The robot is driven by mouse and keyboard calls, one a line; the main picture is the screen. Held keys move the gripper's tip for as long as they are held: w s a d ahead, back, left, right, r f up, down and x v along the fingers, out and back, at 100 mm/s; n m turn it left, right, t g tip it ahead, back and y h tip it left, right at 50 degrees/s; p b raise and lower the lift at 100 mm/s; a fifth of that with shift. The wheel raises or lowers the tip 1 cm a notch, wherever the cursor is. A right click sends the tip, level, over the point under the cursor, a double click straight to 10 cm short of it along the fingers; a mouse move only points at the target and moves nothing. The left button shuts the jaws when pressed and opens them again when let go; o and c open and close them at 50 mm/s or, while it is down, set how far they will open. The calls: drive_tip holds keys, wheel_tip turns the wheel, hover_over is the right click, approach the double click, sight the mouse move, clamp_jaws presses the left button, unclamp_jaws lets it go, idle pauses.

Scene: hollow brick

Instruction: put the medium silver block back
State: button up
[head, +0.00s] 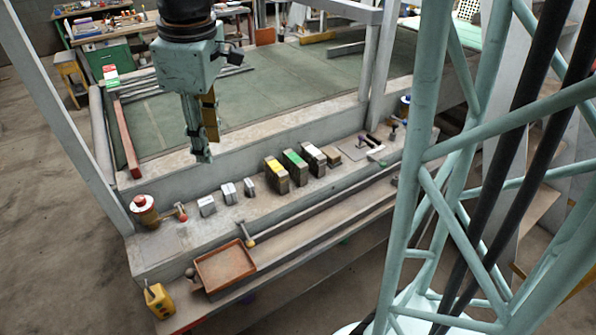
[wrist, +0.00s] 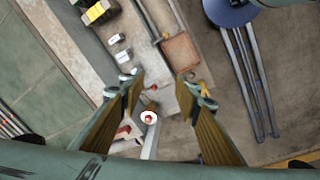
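Three silver blocks stand in a row on the grey ledge in the head view. The left one (head: 207,206) looks largest, the right one (head: 249,186) smallest. The middle one (head: 229,192) looks like the medium silver block; it also shows in the wrist view (wrist: 123,56). My gripper (head: 202,157) hangs pointing down above and behind the row, near its left end. In the wrist view my gripper (wrist: 158,87) is open with its two fingers far apart and nothing between them. Where the medium block belongs is not clear from the pictures.
Bricks with yellow (head: 275,172), green (head: 295,167) and white (head: 313,160) tops stand right of the blocks. A brown tray (head: 225,266) sits in front. A metal post (head: 377,60) rises at right.

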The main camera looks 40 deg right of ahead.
drive_tip(key=s+r+m, duration=0.2)
drive_tip(key=s+m, duration=0.1)
drive_tip(key=s, duration=0.6)
drive_tip(key=s+r+m+t, duration=0.1)
drive_tip(key=s+r+m, duration=0.2)
drive_tip(key=s, duration=0.6)
drive_tip(key=s+r+m+t, duration=0.1)
drive_tip(key=s+r+m, duration=0.1)
drive_tip(key=s, duration=0.7)
drive_tip(key=shift+r+m, duration=0.3)
drive_tip(key=shift+m, duration=0.3)
drive_tip(key=shift+s, duration=0.25)
wheel_tip(320, 180, down, 7)
drive_tip(key=b, duration=0.7)
drive_tip(key=shift+w, duration=0.1)
